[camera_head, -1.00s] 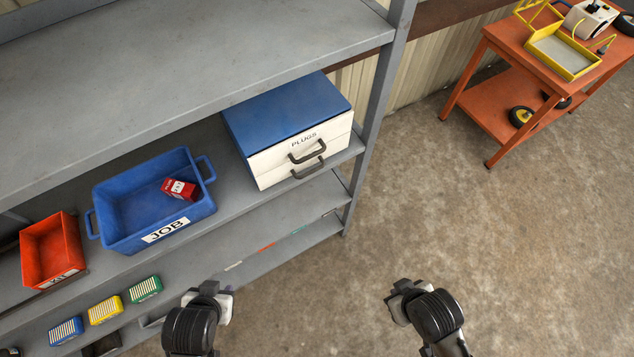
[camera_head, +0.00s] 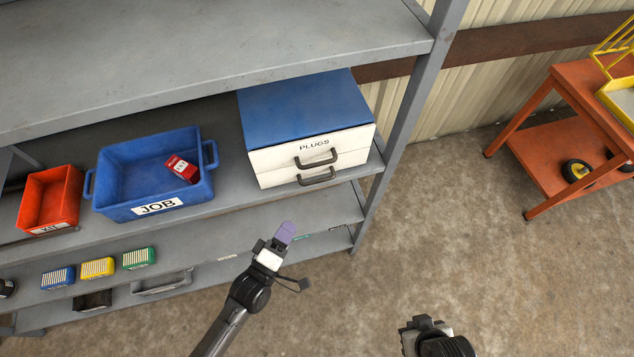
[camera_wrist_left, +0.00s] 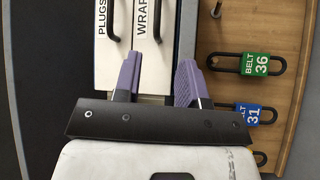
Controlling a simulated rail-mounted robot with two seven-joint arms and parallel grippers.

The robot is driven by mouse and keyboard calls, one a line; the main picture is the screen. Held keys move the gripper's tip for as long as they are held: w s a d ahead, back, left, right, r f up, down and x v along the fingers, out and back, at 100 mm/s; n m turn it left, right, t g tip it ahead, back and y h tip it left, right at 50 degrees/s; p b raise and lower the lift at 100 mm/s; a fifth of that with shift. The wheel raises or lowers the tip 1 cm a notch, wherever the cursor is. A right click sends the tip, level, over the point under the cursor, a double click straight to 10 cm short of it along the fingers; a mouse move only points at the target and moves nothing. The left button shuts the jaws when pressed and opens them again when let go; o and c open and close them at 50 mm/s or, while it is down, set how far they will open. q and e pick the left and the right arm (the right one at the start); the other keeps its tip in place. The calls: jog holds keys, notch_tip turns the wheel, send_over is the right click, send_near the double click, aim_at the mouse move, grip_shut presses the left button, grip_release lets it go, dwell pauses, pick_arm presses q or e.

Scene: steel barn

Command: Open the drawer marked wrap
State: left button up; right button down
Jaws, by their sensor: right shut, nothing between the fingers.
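The drawer unit has a blue top and two white drawers on the shelf. The upper drawer (camera_head: 290,155) reads PLUGS. The lower one, the wrap drawer (camera_head: 277,179), shows only its dark handle (camera_head: 317,176) in the head view. In the left wrist view the label WRAP (camera_wrist_left: 143,14) stands beside its handle (camera_wrist_left: 157,22), and both drawers look shut. My left gripper (camera_head: 284,233) is below and in front of the unit. In the wrist view its purple fingers (camera_wrist_left: 160,68) are open, with the wrap handle ahead between them, not touching. My right gripper (camera_head: 412,324) is low, shut and empty.
Left of the unit are a blue JOB bin (camera_head: 125,207) holding a red box (camera_head: 182,168), and a red bin (camera_head: 40,212). Open floor lies right.

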pick_arm(q)
jog(key=w+d+r, duration=0.1)
jog(key=w+d, duration=0.2)
jog(key=w, duration=0.3)
jog(key=w+d+r+n, duration=0.1)
jog(key=w+d, duration=0.2)
jog(key=w, duration=0.3)
jog(key=shift+d+p, duration=0.4)
jog(key=shift+r, duration=0.1)
grip_shut()
